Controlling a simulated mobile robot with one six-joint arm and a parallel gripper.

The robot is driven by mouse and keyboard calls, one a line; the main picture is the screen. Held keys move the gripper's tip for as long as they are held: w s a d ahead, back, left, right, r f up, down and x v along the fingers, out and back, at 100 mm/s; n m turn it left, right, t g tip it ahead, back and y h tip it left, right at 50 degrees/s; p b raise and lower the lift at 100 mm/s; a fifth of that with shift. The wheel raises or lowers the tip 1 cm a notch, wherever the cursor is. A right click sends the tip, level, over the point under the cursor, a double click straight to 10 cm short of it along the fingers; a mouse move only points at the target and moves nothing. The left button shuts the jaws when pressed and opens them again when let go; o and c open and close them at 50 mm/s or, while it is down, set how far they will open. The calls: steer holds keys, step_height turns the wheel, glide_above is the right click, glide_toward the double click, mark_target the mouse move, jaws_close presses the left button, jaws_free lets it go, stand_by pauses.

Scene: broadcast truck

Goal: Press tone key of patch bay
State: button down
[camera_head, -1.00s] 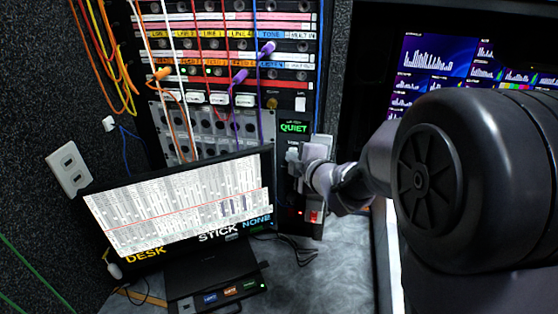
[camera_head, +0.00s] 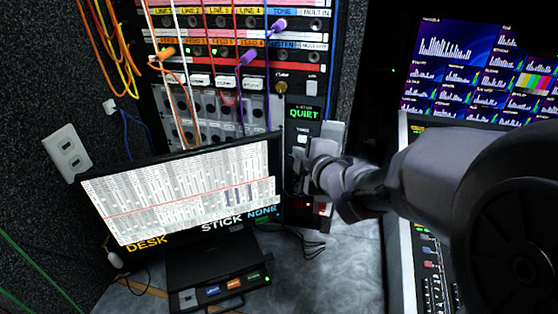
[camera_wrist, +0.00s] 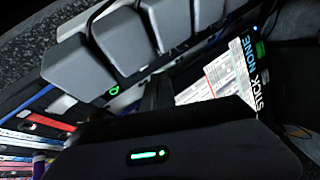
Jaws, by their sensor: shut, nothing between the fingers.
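The patch bay (camera_head: 235,42) is a tall rack with labelled rows, plugged cords and a label reading TONE at its top right. Right of its lower part is a narrow black panel with a green QUIET display (camera_head: 303,113). Below the display, under a small label, is a white key (camera_head: 301,139). My gripper (camera_head: 301,160) is shut and empty, just below and in front of the white key; I cannot tell whether it touches the panel.
A monitor (camera_head: 185,195) stands left of my gripper, close by; it also shows in the wrist view (camera_wrist: 215,88). A black box with coloured buttons (camera_head: 220,275) lies below it. Cords hang across the rack. A console (camera_head: 430,265) and screens (camera_head: 480,70) are at right.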

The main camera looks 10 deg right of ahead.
steer(key=shift+s+a+f, duration=0.1)
steer(key=shift+s+a, duration=0.3)
steer(key=shift+s, duration=0.1)
steer(key=shift+a, duration=0.15)
stand_by(1.6)
steer(key=s+a+b, duration=0.1)
steer(key=s+a, duration=0.1)
steer(key=s, duration=0.3)
steer(key=shift+s+r, duration=0.25)
steer(key=shift+s, duration=0.15)
steer(key=w+d+p, duration=0.1)
steer(key=w+d, duration=0.2)
steer(key=w, duration=0.5)
steer(key=shift+d, duration=0.4)
stand_by(0.7)
